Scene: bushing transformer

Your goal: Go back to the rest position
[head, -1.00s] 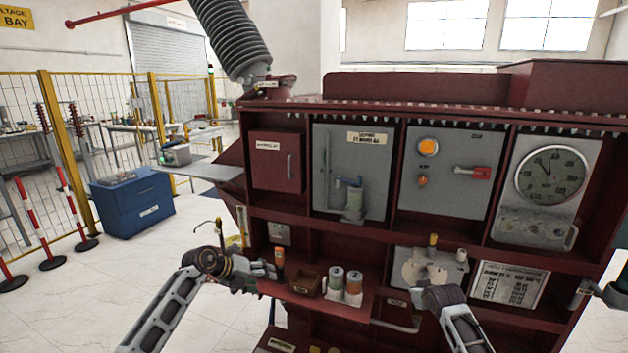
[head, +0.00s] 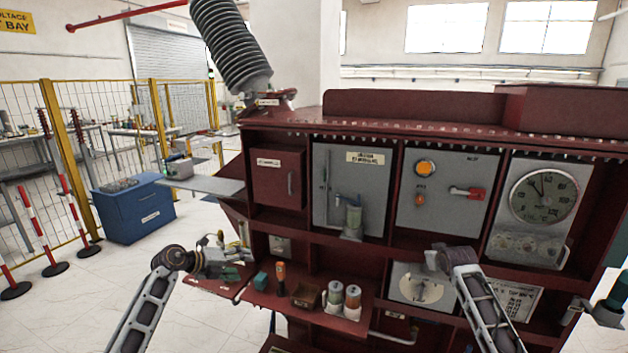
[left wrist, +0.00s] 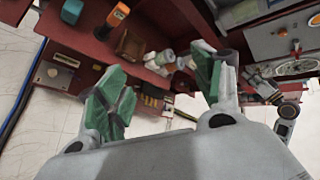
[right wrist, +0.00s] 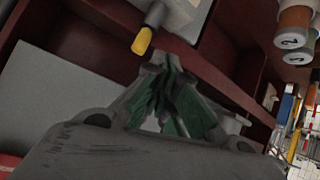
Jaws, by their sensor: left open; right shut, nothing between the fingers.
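My left gripper (head: 238,268) is at the left end of the red cabinet's lower shelf (head: 305,308). In the left wrist view it (left wrist: 160,88) is open with green pads apart and nothing between them. A teal block (head: 261,281) and an orange-and-dark upright item (head: 281,278) stand on the shelf just right of it, apart from it. My right gripper (head: 432,260) is in front of the lower middle panel with a round disc (head: 420,288). In the right wrist view its fingers (right wrist: 165,85) are closed together and empty, with a yellow-tipped knob (right wrist: 143,40) beyond them.
A small brown box (head: 306,296) and two labelled cylinders (head: 345,298) stand on the shelf. A handle bar (head: 392,338) juts out below. A grey side tray (head: 205,186) sticks out left. A blue chest (head: 133,208) and open floor lie further left.

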